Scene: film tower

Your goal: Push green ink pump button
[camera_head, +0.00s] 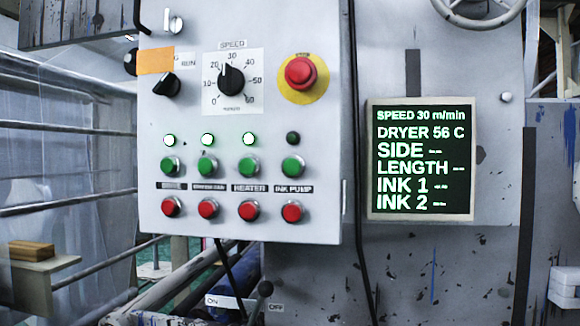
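The green ink pump button (293,167) is the rightmost in a row of green buttons on a grey control panel (325,215). The label INK PUMP (293,189) sits below it, and a red button (291,211) below that. The round lamp (293,138) above this column is dark, while the lamps above the other three columns glow white-green. Neither of my grippers shows in the head view.
A red emergency knob (300,72) on a yellow disc and a speed dial (231,80) are higher on the panel. A lit display (424,158) hangs to the right. A black cable (357,120) runs beside the panel. Metal rails (70,130) are at left.

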